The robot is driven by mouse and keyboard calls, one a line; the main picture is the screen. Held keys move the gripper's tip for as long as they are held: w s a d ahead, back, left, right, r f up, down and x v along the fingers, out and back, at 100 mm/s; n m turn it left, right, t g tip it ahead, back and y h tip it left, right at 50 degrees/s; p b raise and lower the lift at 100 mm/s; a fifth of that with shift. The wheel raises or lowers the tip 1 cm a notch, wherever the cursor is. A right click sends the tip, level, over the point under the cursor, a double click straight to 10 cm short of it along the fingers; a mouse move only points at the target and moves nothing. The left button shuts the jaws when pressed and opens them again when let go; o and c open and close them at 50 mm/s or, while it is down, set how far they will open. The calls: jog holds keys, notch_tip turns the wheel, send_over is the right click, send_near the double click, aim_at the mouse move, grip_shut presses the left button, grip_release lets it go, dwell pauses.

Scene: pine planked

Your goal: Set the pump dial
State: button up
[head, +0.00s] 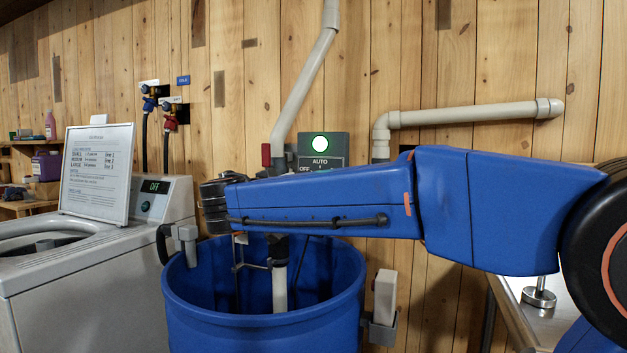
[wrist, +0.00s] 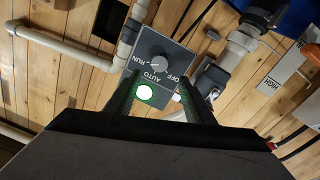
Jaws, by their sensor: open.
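The pump control box (wrist: 149,83) is a grey box in the wrist view, with a round grey dial (wrist: 157,66) on its face. RUN, AUTO and OFF are printed around the dial, upside down in this view. I cannot tell clearly where the dial's pointer stands. A lit lamp (wrist: 145,93) shows on the box; in the head view it glows green (head: 320,143) above the word AUTO. My gripper (wrist: 160,88) is open, its two dark fingers either side of the box in the picture, touching nothing I can make out. My blue arm hides the dial in the head view.
A blue barrel (head: 190,309) stands below my arm, with a pipe inside. Pale pipes (head: 303,85) run up the plank wall beside the box. A washing machine (head: 95,275) with a sign (head: 97,172) stands left. A metal-topped table (head: 545,318) is at right.

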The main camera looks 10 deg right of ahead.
jog(key=x, duration=0.9)
jog(key=c, duration=1.1)
